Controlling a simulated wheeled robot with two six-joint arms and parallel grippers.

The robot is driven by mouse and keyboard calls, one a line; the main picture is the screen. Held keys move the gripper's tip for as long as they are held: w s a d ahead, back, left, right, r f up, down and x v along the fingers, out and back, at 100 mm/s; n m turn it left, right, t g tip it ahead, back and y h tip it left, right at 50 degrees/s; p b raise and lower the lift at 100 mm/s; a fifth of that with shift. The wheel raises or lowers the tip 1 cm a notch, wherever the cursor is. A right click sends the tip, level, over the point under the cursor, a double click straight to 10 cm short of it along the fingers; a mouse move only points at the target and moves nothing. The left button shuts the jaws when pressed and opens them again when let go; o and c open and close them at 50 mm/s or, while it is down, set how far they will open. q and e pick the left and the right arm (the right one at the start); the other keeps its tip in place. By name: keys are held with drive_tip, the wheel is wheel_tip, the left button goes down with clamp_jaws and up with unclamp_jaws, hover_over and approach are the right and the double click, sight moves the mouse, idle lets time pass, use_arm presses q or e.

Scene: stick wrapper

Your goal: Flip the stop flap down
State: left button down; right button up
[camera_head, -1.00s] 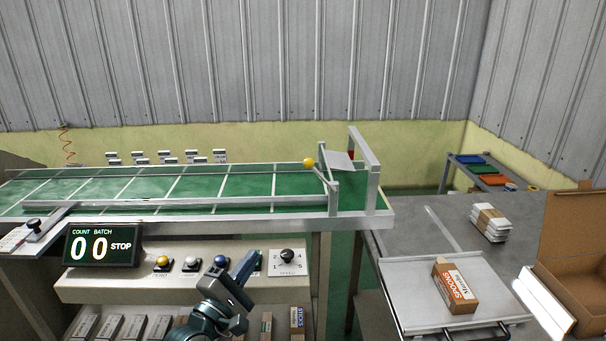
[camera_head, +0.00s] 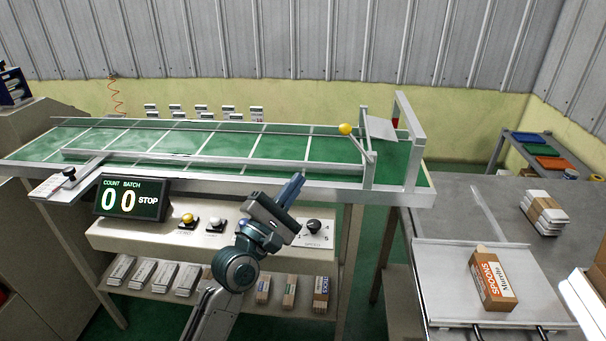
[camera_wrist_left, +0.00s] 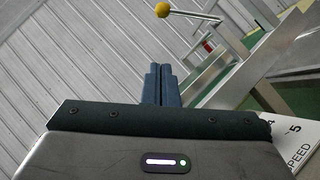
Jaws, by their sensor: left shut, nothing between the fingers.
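The stop flap (camera_head: 381,128) is a grey plate in the metal frame at the right end of the green conveyor (camera_head: 210,146). It looks raised and tilted. A lever with a yellow ball knob (camera_head: 345,129) sticks up to the left from the frame's near post. The knob also shows at the top of the left wrist view (camera_wrist_left: 162,10). My left gripper (camera_head: 297,183) is shut and empty, in front of the conveyor's near rail, below and left of the knob, apart from it. In the left wrist view its closed fingers (camera_wrist_left: 161,84) point toward the knob. My right gripper is not in view.
A control shelf with a count display (camera_head: 132,198), buttons and a speed dial (camera_head: 313,227) lies under the conveyor. At right, a grey table carries a metal tray (camera_head: 437,262) with a spoons box (camera_head: 492,279). Space above the conveyor is clear.

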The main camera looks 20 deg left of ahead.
use_arm(q)
drive_tip(key=w+d+r+p, duration=0.1)
drive_tip(key=w+d+r, duration=0.3)
drive_tip(key=w+r, duration=0.2)
drive_tip(key=shift+w+d, duration=0.25)
drive_tip(key=shift+w, duration=1)
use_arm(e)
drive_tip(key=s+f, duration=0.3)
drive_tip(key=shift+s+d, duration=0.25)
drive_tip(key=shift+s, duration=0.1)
use_arm(q)
drive_tip(key=shift+r+p, duration=0.15)
drive_tip(key=shift+p, duration=0.2)
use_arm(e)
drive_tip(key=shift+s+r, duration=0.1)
